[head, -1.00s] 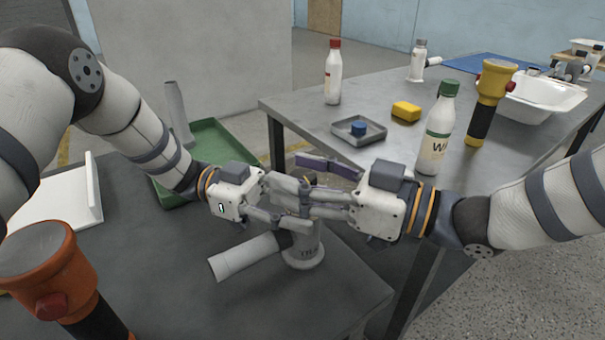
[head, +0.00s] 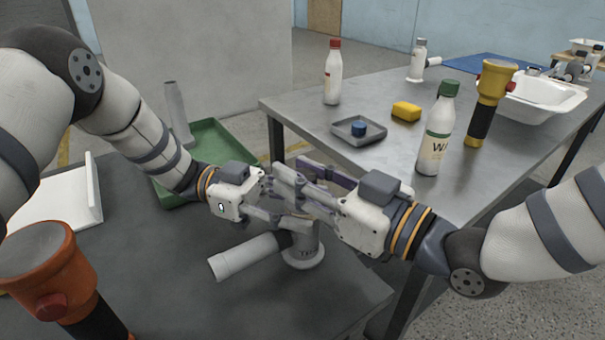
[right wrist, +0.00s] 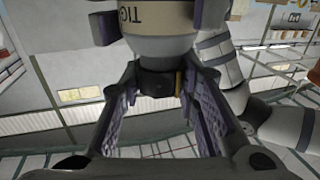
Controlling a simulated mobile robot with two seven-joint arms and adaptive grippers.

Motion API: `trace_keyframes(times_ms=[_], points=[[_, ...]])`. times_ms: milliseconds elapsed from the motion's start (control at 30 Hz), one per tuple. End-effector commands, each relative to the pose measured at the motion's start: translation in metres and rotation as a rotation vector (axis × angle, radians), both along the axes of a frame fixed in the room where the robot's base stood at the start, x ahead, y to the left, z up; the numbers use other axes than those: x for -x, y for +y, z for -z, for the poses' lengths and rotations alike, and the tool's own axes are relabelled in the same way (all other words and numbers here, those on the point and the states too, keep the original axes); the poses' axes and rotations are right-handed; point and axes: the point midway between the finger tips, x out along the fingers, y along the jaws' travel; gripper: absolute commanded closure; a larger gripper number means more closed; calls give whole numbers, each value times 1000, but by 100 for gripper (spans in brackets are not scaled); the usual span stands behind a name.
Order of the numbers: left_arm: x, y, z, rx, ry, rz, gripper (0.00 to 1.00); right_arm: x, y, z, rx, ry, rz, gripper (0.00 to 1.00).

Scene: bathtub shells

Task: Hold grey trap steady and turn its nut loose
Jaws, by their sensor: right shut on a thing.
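The grey trap (head: 303,252) stands on the dark table, its side pipe (head: 240,258) pointing left and towards me. In the right wrist view the trap's body (right wrist: 158,18) carries partly visible lettering, with a dark nut (right wrist: 157,84) at its end and a small yellow mark beside it. My left gripper (head: 283,203) reaches in from the left and appears shut around the trap's body. My right gripper (head: 296,186) comes from the right at the trap's upper end, its fingers shut on the nut. The fingers overlap in the head view and hide the nut there.
A green tray (head: 208,150) and a white angled panel (head: 95,190) are at the left. An orange torch (head: 50,270) stands in the left foreground. The metal table behind holds a green-capped bottle (head: 437,130), a yellow torch (head: 488,105) and a small grey tray (head: 345,136).

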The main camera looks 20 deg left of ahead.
Motion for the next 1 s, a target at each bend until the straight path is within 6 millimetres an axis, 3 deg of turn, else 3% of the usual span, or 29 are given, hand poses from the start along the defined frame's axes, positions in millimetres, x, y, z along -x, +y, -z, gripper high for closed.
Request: trace_keyframes(times_ms=[600,1000], points=[[0,0,1,-4,2,-1,92,2,2,-1,2,-8,558,99],[0,0,1,-5,2,0,92,0,1,-2,1,-8,798,99]])
